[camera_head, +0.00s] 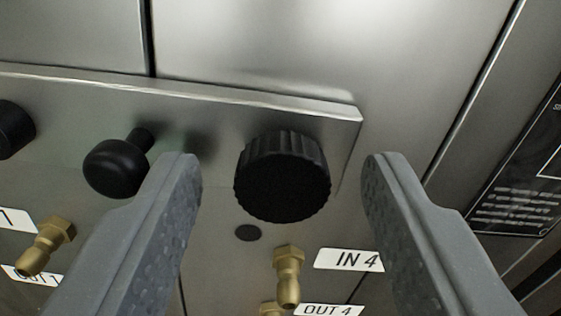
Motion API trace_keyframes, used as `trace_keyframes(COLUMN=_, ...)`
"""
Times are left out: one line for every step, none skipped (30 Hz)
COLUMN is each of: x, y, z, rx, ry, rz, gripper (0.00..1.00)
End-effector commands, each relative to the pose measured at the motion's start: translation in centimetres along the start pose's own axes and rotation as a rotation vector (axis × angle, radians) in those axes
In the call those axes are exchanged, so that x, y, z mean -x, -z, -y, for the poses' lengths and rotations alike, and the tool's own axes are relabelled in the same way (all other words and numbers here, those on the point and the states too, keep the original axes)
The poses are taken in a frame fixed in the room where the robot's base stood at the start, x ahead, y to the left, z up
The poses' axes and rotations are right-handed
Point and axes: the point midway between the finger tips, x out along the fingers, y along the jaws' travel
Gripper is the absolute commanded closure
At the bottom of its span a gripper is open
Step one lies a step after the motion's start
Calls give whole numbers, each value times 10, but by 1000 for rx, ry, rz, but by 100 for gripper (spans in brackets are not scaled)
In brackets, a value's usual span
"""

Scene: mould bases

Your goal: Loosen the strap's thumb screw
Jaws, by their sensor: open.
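The thumb screw (283,178) is a black knob with a ribbed rim, near the right end of the strap. The strap (215,105) is a flat metal bar fixed across the mould face. My gripper (278,170) is open. One grey finger is left of the thumb screw and the other is right of it, with a visible gap on each side in the picture. How far the fingertips are from the knob in depth cannot be told.
A round black ball knob (115,168) sticks out of the strap left of my gripper. Another black knob (14,128) is at the left edge. Brass fittings (288,275) stick out below, beside the IN 4 label (350,260). A dark plate (520,180) is at the right.

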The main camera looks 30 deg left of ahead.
Motion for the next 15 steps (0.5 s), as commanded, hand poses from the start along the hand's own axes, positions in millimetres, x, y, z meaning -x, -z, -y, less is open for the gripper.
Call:
trace_keyframes(x=0, y=0, z=0, rx=0, ry=0, rz=0, gripper=51)
trace_keyframes(x=-1, y=0, z=0, rx=0, ry=0, rz=0, gripper=51)
trace_keyframes(x=-1, y=0, z=0, rx=-1, ry=0, rz=0, gripper=51)
trace_keyframes(x=0, y=0, z=0, rx=-1, ry=0, rz=0, gripper=51)
trace_keyframes(x=0, y=0, z=0, rx=-1, ry=0, rz=0, gripper=51)
trace_keyframes(x=0, y=0, z=0, rx=-1, ry=0, rz=0, gripper=51)
trace_keyframes(x=0, y=0, z=0, rx=-1, ry=0, rz=0, gripper=51)
trace_keyframes(x=0, y=0, z=0, rx=-1, ry=0, rz=0, gripper=60)
trace_keyframes(x=0, y=0, z=0, rx=-1, ry=0, rz=0, gripper=71)
trace_keyframes(x=0, y=0, z=0, rx=-1, ry=0, rz=0, gripper=79)
trace_keyframes(x=0, y=0, z=0, rx=-1, ry=0, rz=0, gripper=88)
trace_keyframes(x=0, y=0, z=0, rx=-1, ry=0, rz=0, gripper=96)
trace_keyframes(x=0, y=0, z=0, rx=-1, ry=0, rz=0, gripper=96)
trace_keyframes(x=0, y=0, z=0, rx=-1, ry=0, rz=0, gripper=96)
trace_keyframes(x=-3, y=0, z=4, rx=-1, ry=1, rz=0, gripper=96)
